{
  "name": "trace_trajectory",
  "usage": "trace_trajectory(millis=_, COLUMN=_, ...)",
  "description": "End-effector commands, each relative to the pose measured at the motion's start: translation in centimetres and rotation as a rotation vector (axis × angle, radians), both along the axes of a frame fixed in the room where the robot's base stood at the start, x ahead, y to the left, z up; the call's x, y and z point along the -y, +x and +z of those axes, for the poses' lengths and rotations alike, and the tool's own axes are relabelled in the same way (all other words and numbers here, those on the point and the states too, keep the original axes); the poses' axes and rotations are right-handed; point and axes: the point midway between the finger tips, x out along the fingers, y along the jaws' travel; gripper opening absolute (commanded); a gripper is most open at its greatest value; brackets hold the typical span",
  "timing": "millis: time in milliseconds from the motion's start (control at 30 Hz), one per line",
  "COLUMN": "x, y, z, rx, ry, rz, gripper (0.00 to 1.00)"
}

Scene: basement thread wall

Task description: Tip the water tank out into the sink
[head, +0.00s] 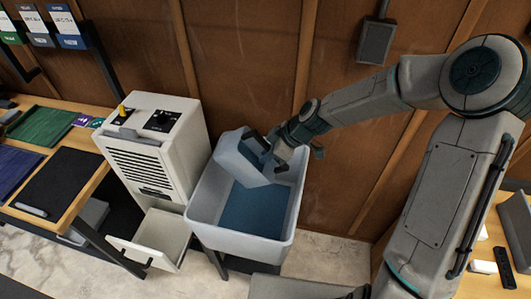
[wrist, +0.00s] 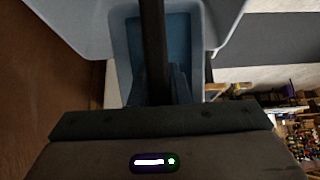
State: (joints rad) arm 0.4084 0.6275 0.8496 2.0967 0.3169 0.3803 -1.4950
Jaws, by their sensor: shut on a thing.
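The water tank (head: 236,163) is a pale blue-grey bin, held tilted over the left and back part of the sink (head: 207,214). The sink is a pale floor-standing tub with a darker blue area at its bottom; I cannot tell whether that is water. My gripper (head: 272,153) is shut on the tank at its upper right side, by what looks like a dark handle. In the wrist view a dark bar (wrist: 153,50) runs up from the gripper, with pale blue walls around it.
A white dehumidifier (head: 150,155) stands left of the sink, with its lower drawer (head: 160,237) pulled out. A wooden bench (head: 75,195) with dark mats is further left. The wooden wall (head: 240,60) is close behind the sink. Pale floor (head: 335,262) shows in front.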

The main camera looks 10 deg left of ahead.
Motion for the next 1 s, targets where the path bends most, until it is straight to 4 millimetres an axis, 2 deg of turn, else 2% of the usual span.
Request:
trace_trajectory(millis=300, x=0.7, y=0.1, z=-1.3, rx=0.009, ry=0.133, rz=-0.007, gripper=0.00)
trace_trajectory(millis=1000, x=0.8, y=-0.1, z=-3.1, rx=0.020, ry=0.298, rz=-0.002, gripper=0.00)
